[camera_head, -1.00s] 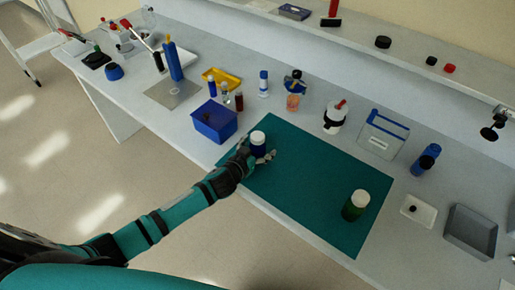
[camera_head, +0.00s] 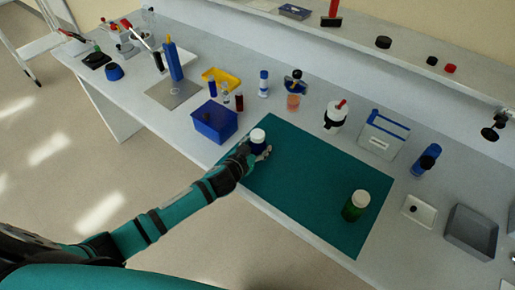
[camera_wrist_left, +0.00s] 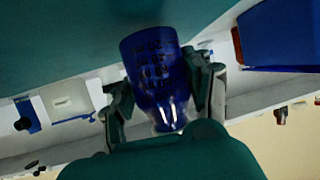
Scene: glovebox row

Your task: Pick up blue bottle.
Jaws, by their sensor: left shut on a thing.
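The blue bottle (camera_head: 258,139) has a white cap and is at the left part of the green mat (camera_head: 310,170) in the head view. My left gripper (camera_head: 256,152) is shut on it. In the left wrist view the dark blue bottle (camera_wrist_left: 155,75) sits between the two fingers of my left gripper (camera_wrist_left: 163,95), one on each side. I cannot tell whether the bottle's base touches the mat. My right gripper is not in view.
A green bottle with a white cap (camera_head: 355,205) stands on the mat's right part. A blue bin (camera_head: 214,122) is close to the left of my gripper. Blue-framed holder (camera_head: 384,135), small white tray (camera_head: 419,211) and grey tray (camera_head: 470,232) stand at the right. The mat's middle is clear.

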